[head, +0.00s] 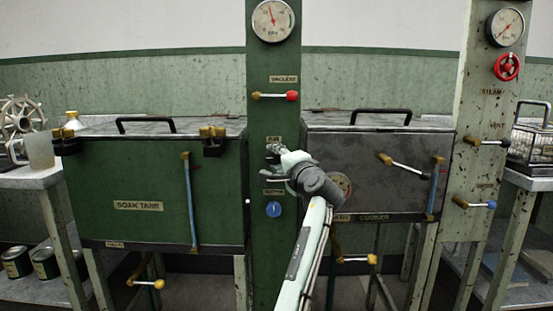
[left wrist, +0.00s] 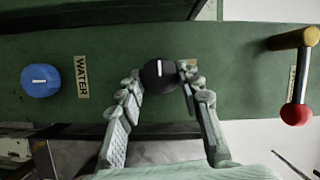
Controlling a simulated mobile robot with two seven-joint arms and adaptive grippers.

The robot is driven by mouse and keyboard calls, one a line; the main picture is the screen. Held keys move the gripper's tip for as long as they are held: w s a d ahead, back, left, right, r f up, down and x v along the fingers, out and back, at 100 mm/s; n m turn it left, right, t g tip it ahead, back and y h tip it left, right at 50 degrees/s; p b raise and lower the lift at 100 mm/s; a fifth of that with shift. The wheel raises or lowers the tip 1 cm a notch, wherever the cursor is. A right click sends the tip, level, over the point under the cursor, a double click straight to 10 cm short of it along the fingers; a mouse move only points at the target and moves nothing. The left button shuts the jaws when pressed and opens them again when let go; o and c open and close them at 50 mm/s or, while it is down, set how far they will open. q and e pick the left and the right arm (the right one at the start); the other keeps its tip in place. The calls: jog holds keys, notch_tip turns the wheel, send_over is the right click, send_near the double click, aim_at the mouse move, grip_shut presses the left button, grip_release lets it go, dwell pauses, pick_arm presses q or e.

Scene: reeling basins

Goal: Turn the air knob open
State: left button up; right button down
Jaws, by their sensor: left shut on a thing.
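The air knob is a round black knob with a white mark, on the green central post (head: 262,230) below the "AIR" label (head: 273,140). In the left wrist view the black knob (left wrist: 158,77) sits between my fingertips, and its white mark runs up and down in the picture. My left gripper (head: 273,151) is at the post and shut on this knob; in the left wrist view the gripper (left wrist: 160,88) has one finger on each side of it. In the head view the gripper mostly hides the knob. My right gripper is not in view.
Below is a blue water knob (head: 274,209); above is the vacuum lever (head: 275,96) with a red end. A pressure gauge (head: 273,21) tops the post. The green soak tank (head: 130,170) stands left and the grey cooker (head: 350,145) right, close to my arm.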

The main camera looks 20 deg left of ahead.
pick_arm(q)
jog(key=o, duration=1.2)
jog(key=shift+c, duration=0.2)
jog(key=v, duration=1.2)
jog(key=shift+d, duration=0.1)
